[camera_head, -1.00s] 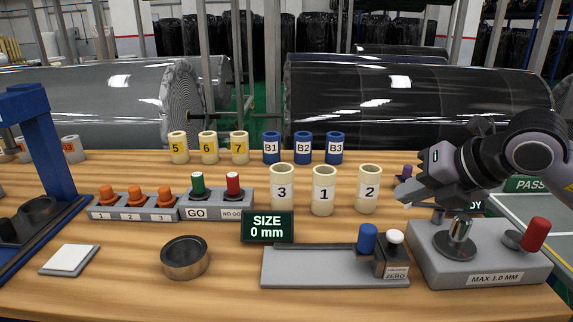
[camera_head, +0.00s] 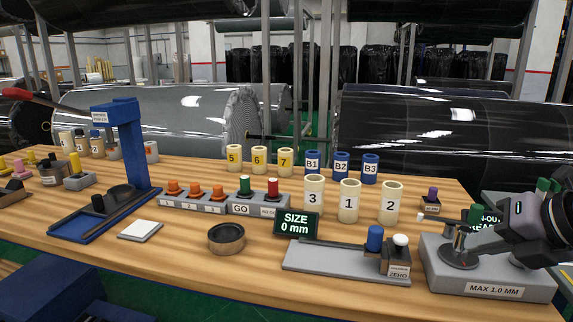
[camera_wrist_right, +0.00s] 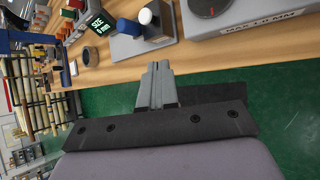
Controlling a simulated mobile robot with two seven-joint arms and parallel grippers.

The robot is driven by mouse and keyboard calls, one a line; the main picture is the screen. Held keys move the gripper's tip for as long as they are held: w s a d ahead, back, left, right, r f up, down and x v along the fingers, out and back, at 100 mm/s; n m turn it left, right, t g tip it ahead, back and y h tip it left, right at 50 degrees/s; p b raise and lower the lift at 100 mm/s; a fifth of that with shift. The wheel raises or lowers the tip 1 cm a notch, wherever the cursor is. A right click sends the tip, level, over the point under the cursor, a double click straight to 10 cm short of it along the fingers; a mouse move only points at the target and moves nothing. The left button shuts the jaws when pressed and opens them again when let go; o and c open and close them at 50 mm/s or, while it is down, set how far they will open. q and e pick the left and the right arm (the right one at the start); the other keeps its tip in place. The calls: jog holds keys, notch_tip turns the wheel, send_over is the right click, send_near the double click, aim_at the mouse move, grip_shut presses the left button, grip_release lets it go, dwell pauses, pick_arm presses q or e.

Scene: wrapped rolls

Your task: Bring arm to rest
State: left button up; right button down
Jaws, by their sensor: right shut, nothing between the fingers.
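My right gripper (camera_wrist_right: 157,72) is shut and empty in the right wrist view, its fingers together over the green floor near the table's front edge. In the head view my right arm comes in at the right edge, by the grey "MAX 1.0 MM" gauge block (camera_head: 487,277), and partly covers what is behind it. My left gripper is not in view.
The wooden table (camera_head: 200,258) holds cream cylinders (camera_head: 349,201), a "SIZE 0 mm" display (camera_head: 296,224), a measuring slide (camera_head: 330,262), a dark ring (camera_head: 226,238), button blocks and a blue stand (camera_head: 139,150). Green floor (camera_wrist_right: 270,130) lies clear in front.

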jog(key=s+a+f+m+g+y+p, duration=0.1)
jog(key=s+a+y, duration=0.1)
jog(key=a+y, duration=0.6)
jog(key=s+a+f+g+y+p, duration=0.1)
jog(key=s+a+f+y+p, duration=0.1)
jog(key=a+y, duration=0.5)
jog(key=s+d+f+m+t+h+p, duration=0.1)
jog(key=d+f+m+t+h, duration=0.1)
jog(key=f+m+t+h, duration=0.75)
jog(key=d+f+m+t+h+p, duration=0.15)
jog(key=d+f+m+h, duration=0.35)
jog(key=m, duration=0.9)
jog(key=s+a+f+m+g+h+p, duration=0.1)
jog(key=s+f+m+g+h, duration=0.1)
jog(key=s+f+m+g, duration=0.2)
jog(key=s+f+g, duration=0.3)
jog(key=s+f, duration=0.5)
jog(key=f, duration=0.3)
jog(key=shift+a+m, duration=0.35)
jog(key=shift+a, duration=0.05)
jog(key=c, duration=1.8)
grip_release()
